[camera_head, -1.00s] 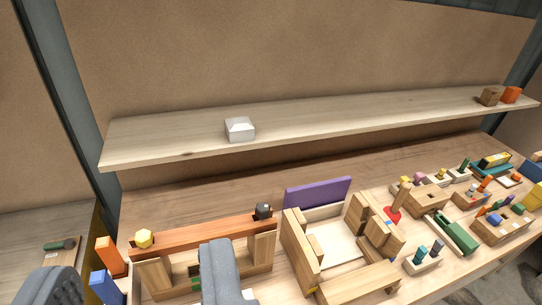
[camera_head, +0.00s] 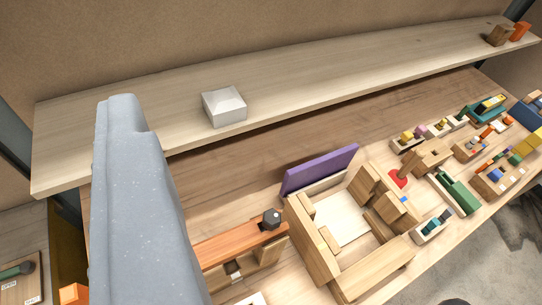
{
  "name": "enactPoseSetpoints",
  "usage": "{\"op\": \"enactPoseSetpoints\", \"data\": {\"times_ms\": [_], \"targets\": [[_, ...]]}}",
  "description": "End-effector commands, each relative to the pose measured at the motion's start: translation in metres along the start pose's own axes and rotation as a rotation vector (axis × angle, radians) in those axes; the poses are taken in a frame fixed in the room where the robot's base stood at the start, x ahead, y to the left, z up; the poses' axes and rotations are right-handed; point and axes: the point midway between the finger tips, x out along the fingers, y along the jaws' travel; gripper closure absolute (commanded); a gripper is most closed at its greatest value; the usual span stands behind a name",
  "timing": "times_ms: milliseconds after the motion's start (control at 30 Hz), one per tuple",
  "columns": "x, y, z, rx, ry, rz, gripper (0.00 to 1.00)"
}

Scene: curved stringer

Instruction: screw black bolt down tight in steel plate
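The black bolt (camera_head: 271,219), with a dark rounded head, stands at the right end of an orange-brown wooden beam (camera_head: 225,247). Its shank is hidden, so I cannot tell how deep it sits. No steel plate can be made out. One large grey finger of my gripper (camera_head: 125,110) rises at the left, in front of the shelf edge and the beam's left part. It appears to the left of the bolt, apart from it in the picture. The other finger is not visible, so the opening cannot be judged.
A long wooden shelf (camera_head: 330,80) crosses above the bench, with a pale bevelled block (camera_head: 223,106) on it. A purple panel (camera_head: 320,170) and an open wooden frame (camera_head: 312,240) stand right of the bolt. Several small toy-like assemblies crowd the right side.

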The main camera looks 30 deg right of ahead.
Motion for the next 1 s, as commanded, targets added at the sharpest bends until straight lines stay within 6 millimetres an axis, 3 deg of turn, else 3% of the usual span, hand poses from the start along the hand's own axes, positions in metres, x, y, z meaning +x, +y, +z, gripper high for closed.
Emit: {"op": "enactPoseSetpoints", "data": {"times_ms": [200, 300, 400, 667, 1000], "targets": [[0.000, 0.000, 0.000, 0.000, 0.000, 0.000, 0.64], [0.001, 0.001, 0.000, 0.004, -0.004, 0.001, 0.44], [0.009, 0.004, 0.002, 0.032, -0.032, 0.008, 0.44], [0.071, 0.029, 0.036, 0.279, -0.276, 0.091, 0.44], [0.139, 0.083, 0.110, 0.698, -0.637, 0.343, 0.44]]}}
